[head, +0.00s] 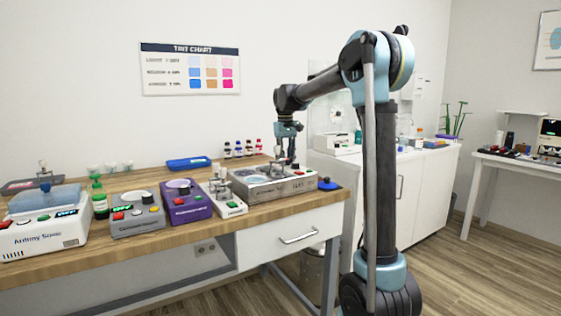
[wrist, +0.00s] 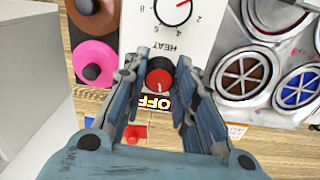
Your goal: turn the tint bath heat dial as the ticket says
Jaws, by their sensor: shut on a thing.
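In the wrist view a white panel (wrist: 205,32) carries a heat dial (wrist: 173,9), black with a red pointer line, numbered 2, 4, 6 and 8. Its pointer aims up and right, past the 2 on the side away from the 4. The word HEAT is upside down below it. My gripper (wrist: 160,78) is shut on a separate black knob (wrist: 157,64) with a red face, beside a lit OFF label (wrist: 156,102). In the head view my gripper (head: 289,159) is down at the silver bath unit (head: 263,190). No ticket is readable.
Round grilled wells (wrist: 245,74) lie right of the panel in the wrist view; pink (wrist: 97,53) and brown round items lie left. In the head view, a white device (head: 226,207), a purple device (head: 188,208) and a grey device (head: 137,222) stand left. A tint chart (head: 190,68) hangs behind.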

